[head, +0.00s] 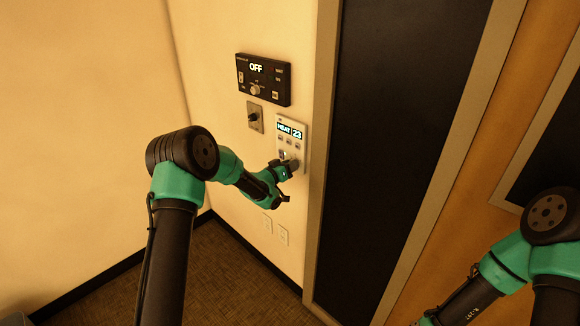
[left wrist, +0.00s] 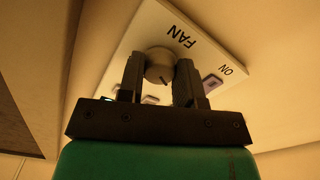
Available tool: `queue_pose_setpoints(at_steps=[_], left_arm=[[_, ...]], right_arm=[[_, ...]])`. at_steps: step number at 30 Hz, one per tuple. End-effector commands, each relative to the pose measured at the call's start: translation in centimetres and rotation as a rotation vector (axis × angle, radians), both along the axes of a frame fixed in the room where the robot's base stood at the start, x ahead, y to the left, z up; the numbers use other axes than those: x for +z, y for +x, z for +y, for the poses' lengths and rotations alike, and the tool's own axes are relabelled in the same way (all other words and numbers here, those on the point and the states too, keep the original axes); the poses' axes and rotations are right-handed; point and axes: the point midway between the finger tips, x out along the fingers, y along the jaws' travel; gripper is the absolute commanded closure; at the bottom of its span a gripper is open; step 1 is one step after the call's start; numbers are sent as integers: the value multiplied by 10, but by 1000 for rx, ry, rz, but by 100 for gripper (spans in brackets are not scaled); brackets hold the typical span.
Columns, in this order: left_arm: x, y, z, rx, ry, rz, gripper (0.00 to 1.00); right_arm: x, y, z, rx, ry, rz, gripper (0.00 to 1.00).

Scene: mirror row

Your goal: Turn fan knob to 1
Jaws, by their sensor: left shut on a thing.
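The white wall thermostat panel (head: 303,126) has a lit display reading HEAT 23 and a few small buttons. In the left wrist view the same panel (left wrist: 208,48) appears tilted, with the words FAN and ON printed on it. The round grey fan knob (left wrist: 160,62) sits between the two dark fingers of my left gripper (left wrist: 160,80), which is shut on it. In the head view my left gripper (head: 287,164) is at the lower part of the panel and hides the knob there. The knob's setting cannot be read. My right gripper is not visible.
A black control box (head: 263,78) reading OFF is on the wall above. A small grey switch plate (head: 255,117) is left of the panel. A dark framed panel (head: 395,150) stands close at the right. Pale outlet plates (head: 283,235) are below. My right arm is at lower right.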

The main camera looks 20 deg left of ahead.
Motion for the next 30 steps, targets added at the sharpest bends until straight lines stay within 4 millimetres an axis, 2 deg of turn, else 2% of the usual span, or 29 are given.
queue_pose_setpoints(at_steps=[10, 11, 18, 30], left_arm=[[0, 0, 0, 0, -4, 2, 91], [0, 0, 0, 0, -3, 3, 65], [0, 0, 0, 0, -3, 1, 42], [0, -6, 4, 1, -2, 1, 42]], right_arm=[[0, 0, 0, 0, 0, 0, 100], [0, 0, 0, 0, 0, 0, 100], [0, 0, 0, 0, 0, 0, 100], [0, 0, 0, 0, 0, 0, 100]])
